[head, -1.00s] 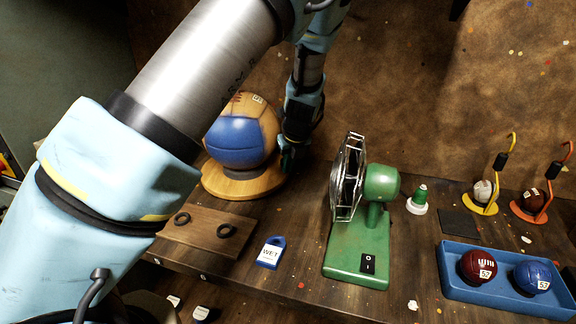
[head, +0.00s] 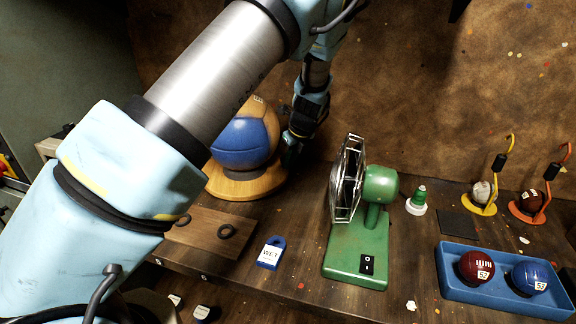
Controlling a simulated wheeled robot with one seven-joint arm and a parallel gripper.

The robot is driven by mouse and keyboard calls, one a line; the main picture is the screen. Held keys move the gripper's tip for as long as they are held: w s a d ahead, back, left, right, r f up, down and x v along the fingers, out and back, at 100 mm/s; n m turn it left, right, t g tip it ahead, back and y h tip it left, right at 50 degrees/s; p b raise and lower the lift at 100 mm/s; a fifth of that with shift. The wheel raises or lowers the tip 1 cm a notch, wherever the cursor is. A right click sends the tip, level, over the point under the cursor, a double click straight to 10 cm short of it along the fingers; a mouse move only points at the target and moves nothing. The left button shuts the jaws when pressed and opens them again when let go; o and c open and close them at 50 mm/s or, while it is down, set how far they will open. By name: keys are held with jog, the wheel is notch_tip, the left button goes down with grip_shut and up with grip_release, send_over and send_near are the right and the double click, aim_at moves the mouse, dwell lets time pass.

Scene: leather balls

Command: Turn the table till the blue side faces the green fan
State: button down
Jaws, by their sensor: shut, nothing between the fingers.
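A round wooden turntable (head: 247,188) stands on the bench at the left. A large ball (head: 243,144) sits on it, with a blue panel facing the front and tan leather above. My arm hides its left part. The green fan (head: 358,240) stands to the right of the turntable, its wire cage turned left toward the ball. My gripper (head: 289,160) points down at the right edge of the ball, close to the turntable's rim. It is shut with nothing in it. I cannot tell whether it touches the ball or the rim.

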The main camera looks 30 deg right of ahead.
aim_at(280, 156)
jog(key=shift+w+d+n+y, duration=0.35)
jog(key=shift+w+n, duration=0.4)
jog(key=shift+w, duration=0.15)
jog(key=shift+w+d+n+y, duration=0.25)
jog(key=shift+w+d+n, duration=0.1)
jog(key=shift+w+n, duration=0.45)
jog(key=shift+w+d+n+g+y, duration=0.15)
jog(key=shift+w+n+g+y, duration=0.05)
jog(key=shift+w+n, duration=0.55)
jog(key=shift+w+d+n+g+y, duration=0.1)
jog(key=shift+w+n+g+y, duration=0.1)
jog(key=shift+w+n, duration=1)
jog(key=shift+w, duration=0.45)
